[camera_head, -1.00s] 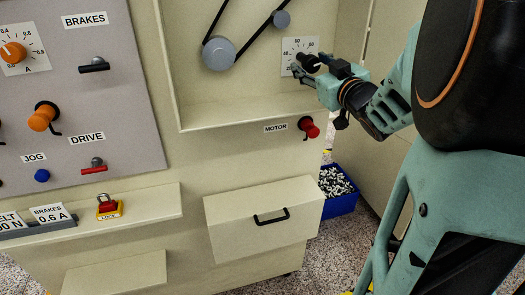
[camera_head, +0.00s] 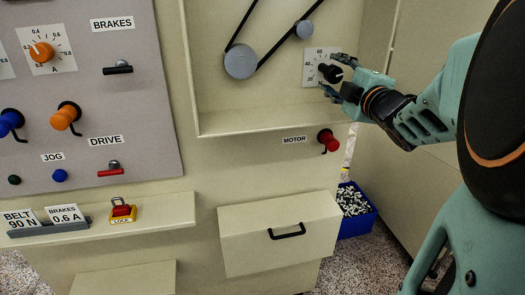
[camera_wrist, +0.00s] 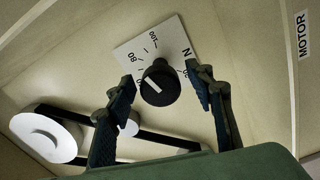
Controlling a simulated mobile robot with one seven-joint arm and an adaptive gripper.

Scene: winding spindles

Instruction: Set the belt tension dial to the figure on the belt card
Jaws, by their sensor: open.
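The belt card (camera_head: 20,222) reads "BELT 90 N" and stands in a holder on the ledge at lower left. The belt tension dial (camera_head: 331,73) is a black knob on a white scale plate (camera_head: 311,53) in the recessed panel. In the wrist view the knob (camera_wrist: 160,86) has a white pointer line slanting up-left. The figures 80 and 100 and the letter N show around it; the exact setting cannot be told. My gripper (camera_head: 333,73) is open at the dial. In the wrist view its fingers (camera_wrist: 160,75) stand apart either side of the knob, with no clear contact.
A belt on grey pulleys (camera_head: 241,61) runs left of the dial. The recess has a lower lip (camera_head: 270,125).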

